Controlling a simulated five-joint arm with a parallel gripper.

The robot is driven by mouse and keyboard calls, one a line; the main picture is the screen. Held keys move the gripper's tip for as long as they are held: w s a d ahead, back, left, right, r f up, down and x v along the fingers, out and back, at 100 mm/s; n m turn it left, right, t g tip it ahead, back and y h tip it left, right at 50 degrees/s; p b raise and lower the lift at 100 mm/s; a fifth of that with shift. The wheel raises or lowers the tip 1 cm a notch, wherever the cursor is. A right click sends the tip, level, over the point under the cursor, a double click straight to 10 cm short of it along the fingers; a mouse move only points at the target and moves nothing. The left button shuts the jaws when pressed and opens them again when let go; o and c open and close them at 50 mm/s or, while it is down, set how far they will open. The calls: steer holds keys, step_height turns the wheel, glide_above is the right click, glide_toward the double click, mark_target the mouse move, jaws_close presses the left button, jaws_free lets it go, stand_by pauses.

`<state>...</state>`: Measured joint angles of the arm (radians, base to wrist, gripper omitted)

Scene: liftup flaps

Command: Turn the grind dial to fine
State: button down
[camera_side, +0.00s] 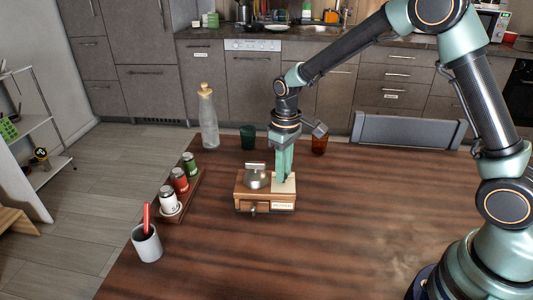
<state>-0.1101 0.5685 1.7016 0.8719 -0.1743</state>
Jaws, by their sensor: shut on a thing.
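A small wooden grinder (244,196) sits on the table, with a round metal part (255,180) on the left of its top and a cream plate (289,187) on the right. A small drawer knob and a pale label (282,206) are on its front. My gripper (284,177) points straight down over the cream plate, its fingertips at the plate. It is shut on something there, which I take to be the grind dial. The fingers hide the dial, so its setting cannot be read.
Left of the grinder, a wooden rack (189,200) holds several jars. A white mug (146,244) with a red item stands front left. Behind are a glass bottle (208,120), a green cup (248,137) and an amber glass (319,145). The table's front middle is clear.

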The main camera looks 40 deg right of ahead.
steer(key=shift+n, duration=1.1)
steer(key=c, duration=0.7)
jaws_free()
step_height(320, 180, up, 12)
steer(key=shift+r, duration=0.15)
